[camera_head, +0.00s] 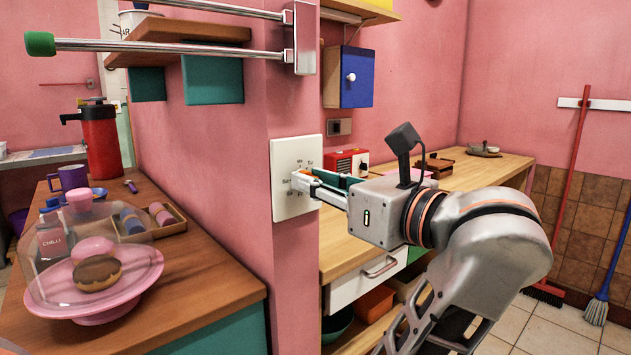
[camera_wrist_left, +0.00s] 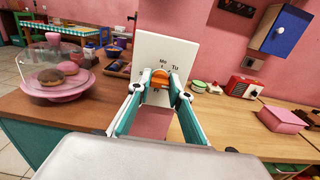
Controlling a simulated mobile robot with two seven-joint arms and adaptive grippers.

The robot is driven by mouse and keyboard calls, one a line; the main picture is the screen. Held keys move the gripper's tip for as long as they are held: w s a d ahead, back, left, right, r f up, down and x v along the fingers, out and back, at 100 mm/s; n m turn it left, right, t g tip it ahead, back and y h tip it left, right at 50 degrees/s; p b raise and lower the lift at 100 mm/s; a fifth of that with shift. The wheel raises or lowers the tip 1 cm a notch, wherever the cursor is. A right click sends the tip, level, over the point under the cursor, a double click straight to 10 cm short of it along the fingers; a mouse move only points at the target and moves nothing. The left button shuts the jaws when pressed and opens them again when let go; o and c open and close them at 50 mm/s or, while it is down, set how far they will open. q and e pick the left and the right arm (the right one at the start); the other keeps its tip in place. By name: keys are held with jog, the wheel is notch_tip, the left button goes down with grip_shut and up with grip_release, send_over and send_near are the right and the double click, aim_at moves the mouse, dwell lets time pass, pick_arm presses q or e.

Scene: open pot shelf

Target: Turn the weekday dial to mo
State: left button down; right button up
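The weekday dial is a white square plate (camera_head: 284,207) on the end of the pink wall, with small day letters around its middle. In the left wrist view "Mo" reads at the plate's top and "Tu" to its right. In the left wrist view the fingers (camera_wrist_left: 161,82) hide the lower letters. I cannot tell which day the knob points to. My right gripper is not in view.
A metal rail (camera_head: 170,47) with a green end and a wooden shelf (camera_head: 190,30) stick out above left. A cake stand (camera_head: 105,280) is on the left counter. A red radio (camera_head: 345,162) and a pink box (camera_wrist_left: 283,119) stand on the right counter.

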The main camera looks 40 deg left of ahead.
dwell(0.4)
pick_arm(q)
jog(key=shift+s+f+n, duration=0.1)
jog(key=shift+s+n, duration=0.05)
jog(key=shift+n, duration=8.85)
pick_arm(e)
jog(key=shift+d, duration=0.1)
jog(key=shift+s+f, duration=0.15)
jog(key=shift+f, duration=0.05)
pick_arm(q)
jog(key=c, duration=1.8)
grip_release()
